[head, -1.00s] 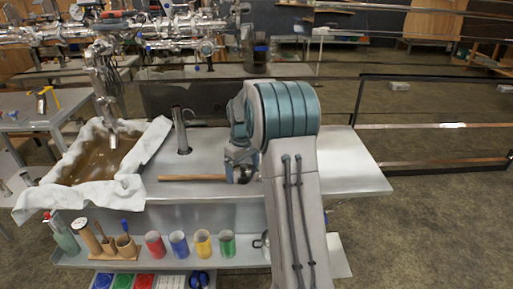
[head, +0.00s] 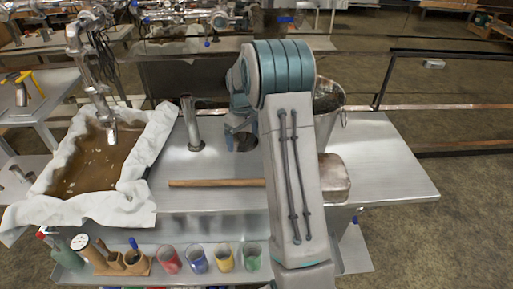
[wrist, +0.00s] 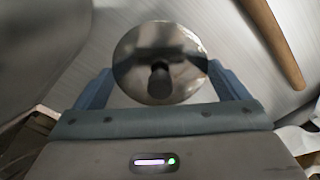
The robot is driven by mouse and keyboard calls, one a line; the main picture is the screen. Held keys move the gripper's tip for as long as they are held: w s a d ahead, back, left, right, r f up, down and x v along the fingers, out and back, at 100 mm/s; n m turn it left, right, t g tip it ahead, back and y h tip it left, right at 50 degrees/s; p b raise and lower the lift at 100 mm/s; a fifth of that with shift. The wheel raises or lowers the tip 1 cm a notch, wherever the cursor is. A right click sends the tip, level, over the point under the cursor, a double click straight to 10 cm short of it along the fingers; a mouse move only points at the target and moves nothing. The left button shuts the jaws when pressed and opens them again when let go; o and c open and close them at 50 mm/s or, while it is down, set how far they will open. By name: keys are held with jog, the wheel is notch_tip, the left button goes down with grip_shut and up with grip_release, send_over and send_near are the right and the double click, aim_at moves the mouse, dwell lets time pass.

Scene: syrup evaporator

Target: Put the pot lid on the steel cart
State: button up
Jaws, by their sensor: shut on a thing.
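The pot lid (wrist: 135,50) is a round, shiny metal disc with a dark knob in its middle. In the wrist view it sits between the two blue fingers of my gripper (wrist: 160,76), which is shut on it. In the head view my gripper (head: 240,128) hangs over the steel worktop, and the lid there is a small dark shape, mostly hidden by my arm. A steel-topped cart (head: 395,165) with a lower shelf stands before me. Its surface right of my arm is largely bare. I cannot tell the gap between lid and worktop.
A wooden rod (head: 215,183) lies on the worktop, with an upright metal tube (head: 191,125) behind it. A cloth-lined tray of brown liquid (head: 95,160) is at left. Coloured jars (head: 197,260) line the lower shelf.

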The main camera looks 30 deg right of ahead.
aim_at(244, 157)
jog(key=shift+f, duration=3.2)
jog(key=shift+f, duration=0.15)
jog(key=o, duration=0.6)
jog(key=shift+f+b, duration=0.1)
jog(key=shift+b, duration=0.2)
jog(key=shift+o, duration=0.2)
